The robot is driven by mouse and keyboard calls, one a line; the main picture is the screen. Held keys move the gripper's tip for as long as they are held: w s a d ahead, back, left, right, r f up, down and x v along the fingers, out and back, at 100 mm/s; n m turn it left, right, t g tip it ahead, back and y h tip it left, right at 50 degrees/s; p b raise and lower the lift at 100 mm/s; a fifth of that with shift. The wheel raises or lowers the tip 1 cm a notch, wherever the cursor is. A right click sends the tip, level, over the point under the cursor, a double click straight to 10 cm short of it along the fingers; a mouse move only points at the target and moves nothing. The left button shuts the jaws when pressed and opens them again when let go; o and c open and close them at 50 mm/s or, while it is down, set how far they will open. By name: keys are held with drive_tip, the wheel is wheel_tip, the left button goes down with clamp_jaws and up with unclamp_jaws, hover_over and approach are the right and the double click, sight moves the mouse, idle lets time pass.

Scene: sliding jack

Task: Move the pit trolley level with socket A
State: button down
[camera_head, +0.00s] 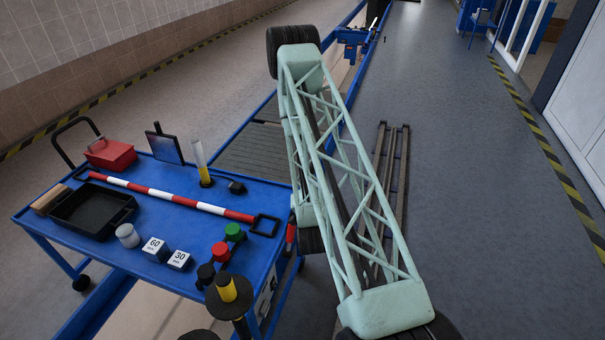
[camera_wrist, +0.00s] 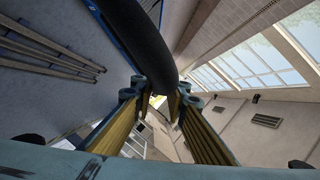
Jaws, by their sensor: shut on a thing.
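A blue wheeled trolley (camera_head: 180,226) with items on its top stands at the left in the head view. A smaller blue device (camera_head: 352,38) sits far back at the blue rail. I cannot tell for sure which is the pit trolley. In the wrist view my gripper (camera_wrist: 160,98) has its yellow-padded fingers around a thick, curved black bar (camera_wrist: 148,40). I cannot tell what the bar belongs to. My gripper is hidden in the head view behind my pale green arm. No label for socket A is readable.
The trolley carries a red box (camera_head: 110,154), a black tray (camera_head: 92,210), a red-white pole (camera_head: 160,194) and blocks marked 60 (camera_head: 155,247) and 30 (camera_head: 179,260). The grey floor (camera_head: 470,190) further right is clear.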

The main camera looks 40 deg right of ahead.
drive_tip(key=shift+s+a, duration=0.1)
drive_tip(key=shift+a, duration=0.05)
drive_tip(key=c, duration=2.6)
unclamp_jaws()
drive_tip(key=shift+o, duration=0.2)
drive_tip(key=shift+d, duration=0.2)
